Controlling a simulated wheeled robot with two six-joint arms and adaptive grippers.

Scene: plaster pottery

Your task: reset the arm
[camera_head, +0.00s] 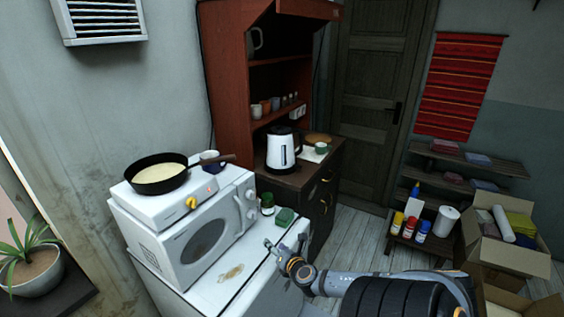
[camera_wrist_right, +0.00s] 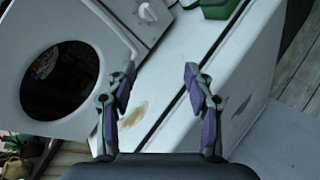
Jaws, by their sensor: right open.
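My right gripper (camera_head: 286,244) reaches in from the lower right of the head view, over the right edge of the white counter. In the right wrist view, its two fingers (camera_wrist_right: 161,82) stand apart with nothing between them. The white counter top, with a brown stain (camera_wrist_right: 134,115), lies beyond the fingers. My left gripper does not show in either view.
A white microwave (camera_head: 181,243) bears a hotplate and a frying pan (camera_head: 158,181). A green sponge (camera_head: 285,217) and a jar (camera_head: 267,203) stand near my right gripper. A kettle (camera_head: 281,152) stands on the dark cabinet. Open wooden floor (camera_head: 352,238) lies to the right.

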